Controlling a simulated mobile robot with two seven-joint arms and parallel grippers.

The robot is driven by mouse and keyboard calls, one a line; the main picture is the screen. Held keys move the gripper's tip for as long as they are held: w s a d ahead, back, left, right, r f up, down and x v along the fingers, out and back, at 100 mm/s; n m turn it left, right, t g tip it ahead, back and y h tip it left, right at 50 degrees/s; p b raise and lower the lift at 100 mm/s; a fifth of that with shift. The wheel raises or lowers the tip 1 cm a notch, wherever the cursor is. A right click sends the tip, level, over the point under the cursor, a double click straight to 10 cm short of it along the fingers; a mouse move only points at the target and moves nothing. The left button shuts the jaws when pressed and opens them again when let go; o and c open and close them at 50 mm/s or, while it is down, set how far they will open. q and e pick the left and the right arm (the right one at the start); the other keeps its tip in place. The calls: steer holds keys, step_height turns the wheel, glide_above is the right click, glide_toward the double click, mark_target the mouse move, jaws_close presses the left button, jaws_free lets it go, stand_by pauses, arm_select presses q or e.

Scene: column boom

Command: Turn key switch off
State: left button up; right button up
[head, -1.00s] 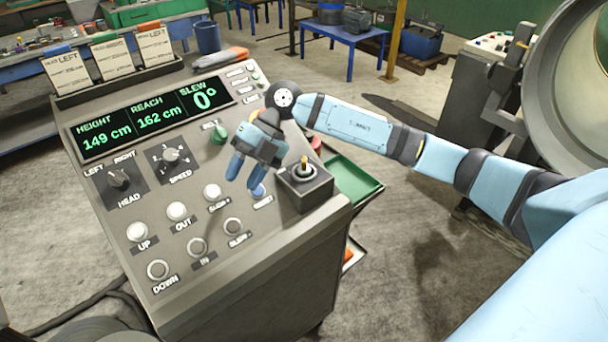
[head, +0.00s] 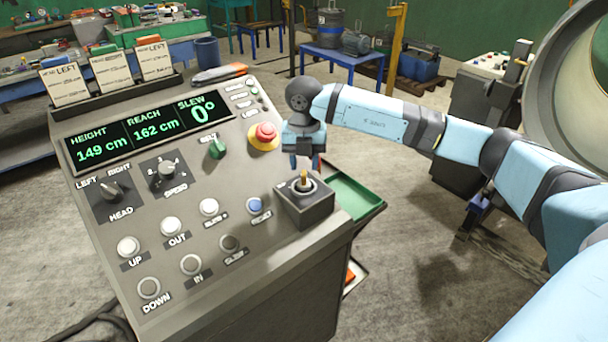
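A dark square box (head: 304,208) sits at the right front corner of the console. A small upright brass-coloured piece, which looks like the key of the key switch (head: 303,180), stands in a round collar on its top. My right gripper (head: 305,162) points down just behind and above this piece. Its two blue fingertips are apart with nothing visible between them. Whether they touch the brass piece cannot be told. My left gripper is not in view.
The sloped console (head: 130,215) carries a green knob (head: 217,148), a red emergency button (head: 263,136) on yellow, several push buttons and a lit display (head: 140,132). A green tray (head: 352,193) is beside the box. Open floor lies to the right.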

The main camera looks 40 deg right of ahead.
mark_target(304, 173)
steer(key=shift+f, duration=2.25)
steer(key=shift+c, duration=0.2)
jaws_close()
